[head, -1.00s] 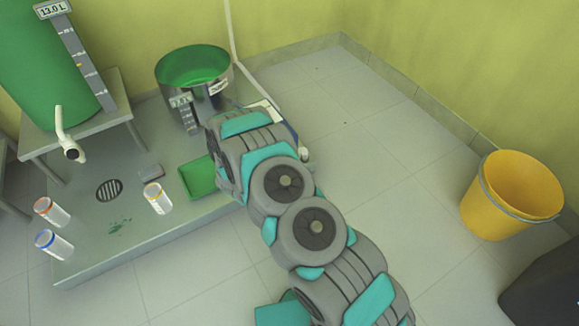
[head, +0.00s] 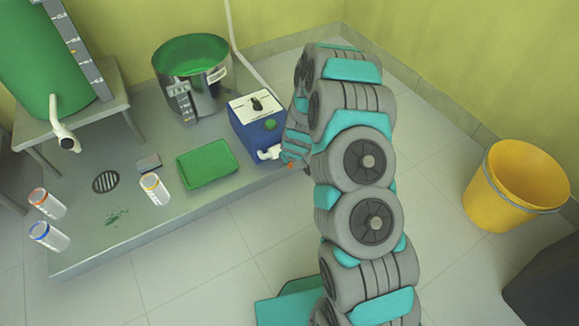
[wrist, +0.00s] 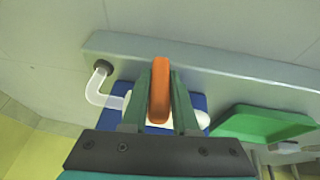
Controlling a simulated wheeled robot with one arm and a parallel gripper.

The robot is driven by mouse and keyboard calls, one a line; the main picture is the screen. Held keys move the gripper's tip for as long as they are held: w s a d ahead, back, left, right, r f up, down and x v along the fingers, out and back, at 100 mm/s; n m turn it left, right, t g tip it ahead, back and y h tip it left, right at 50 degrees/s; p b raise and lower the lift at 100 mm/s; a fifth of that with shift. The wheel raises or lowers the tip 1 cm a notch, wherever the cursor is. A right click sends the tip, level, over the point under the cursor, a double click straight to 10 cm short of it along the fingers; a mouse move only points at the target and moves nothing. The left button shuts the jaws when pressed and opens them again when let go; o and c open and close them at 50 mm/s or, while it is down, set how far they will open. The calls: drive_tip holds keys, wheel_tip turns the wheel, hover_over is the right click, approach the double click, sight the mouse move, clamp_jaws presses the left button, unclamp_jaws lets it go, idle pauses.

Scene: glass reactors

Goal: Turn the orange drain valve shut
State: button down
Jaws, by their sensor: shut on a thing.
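The orange drain valve handle (wrist: 159,88) stands between the two fingers of my gripper (wrist: 160,100) in the wrist view, and the fingers are shut on it. In the head view a small bit of orange (head: 290,165) shows at my gripper (head: 293,158). The valve sits by the white pipe (head: 269,153) on the front of a blue box (head: 262,135) with a white top. In the wrist view the white pipe (wrist: 96,92) bends down to a dark round hole. My fingers and arm hide part of the valve and the box's right side.
A green tray (head: 207,164) lies left of the blue box on the grey platform (head: 130,235). A metal pot (head: 205,100) with green contents stands behind. Several capped jars stand at left. A yellow bucket (head: 505,190) stands on the clear floor at right.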

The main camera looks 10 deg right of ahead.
drive_tip(key=shift+w+y+b, duration=0.25)
drive_tip(key=shift+y+b, duration=0.25)
drive_tip(key=shift+b, duration=0.3)
drive_tip(key=shift+w+r, duration=0.1)
drive_tip(key=shift+r, duration=0.15)
drive_tip(key=c, duration=0.7)
unclamp_jaws()
drive_tip(key=shift+a+f, duration=0.1)
drive_tip(key=shift+f, duration=0.05)
drive_tip(key=shift+s, duration=0.2)
drive_tip(key=shift+p+v, duration=0.3)
drive_tip(key=shift+v, duration=3.6)
drive_tip(key=shift+w, duration=0.15)
